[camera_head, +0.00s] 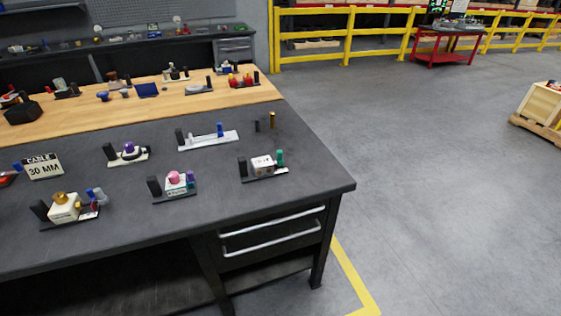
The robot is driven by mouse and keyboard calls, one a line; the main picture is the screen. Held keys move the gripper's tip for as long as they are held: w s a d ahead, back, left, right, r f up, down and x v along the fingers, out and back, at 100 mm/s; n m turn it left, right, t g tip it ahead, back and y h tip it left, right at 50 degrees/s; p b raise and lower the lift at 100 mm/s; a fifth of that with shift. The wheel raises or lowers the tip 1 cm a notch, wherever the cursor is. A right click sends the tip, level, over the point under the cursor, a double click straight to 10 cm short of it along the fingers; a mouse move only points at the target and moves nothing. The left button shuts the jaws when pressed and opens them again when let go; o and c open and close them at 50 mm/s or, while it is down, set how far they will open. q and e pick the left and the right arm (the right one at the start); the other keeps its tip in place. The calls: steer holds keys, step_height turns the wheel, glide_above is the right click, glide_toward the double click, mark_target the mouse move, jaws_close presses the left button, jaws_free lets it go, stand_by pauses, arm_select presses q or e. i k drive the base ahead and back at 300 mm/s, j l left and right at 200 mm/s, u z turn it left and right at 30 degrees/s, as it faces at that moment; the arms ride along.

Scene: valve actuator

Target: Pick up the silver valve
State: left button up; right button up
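No piece stands out clearly as the silver valve. A pale, whitish-silver block-shaped piece (262,163) sits in a fixture with a black post and a green post, near the right end of the dark workbench (220,190). A flat greyish piece (199,88) lies in a fixture on the wooden strip farther back. Both are small, and I cannot tell which is the valve. Neither of my grippers is in view.
Other fixtures hold a gold-topped white block (63,209), a pink-topped piece (174,182), a purple-ringed piece (130,151) and red parts (239,80). A brass cylinder (272,120) stands on the bench. Open floor (430,190) lies right of the bench.

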mark_target(261, 167)
steer(key=i+l+u, duration=0.25)
steer(key=i+l, duration=0.2)
steer(key=i+l+u, duration=0.3)
steer(key=l, duration=0.25)
steer(key=i, duration=0.05)
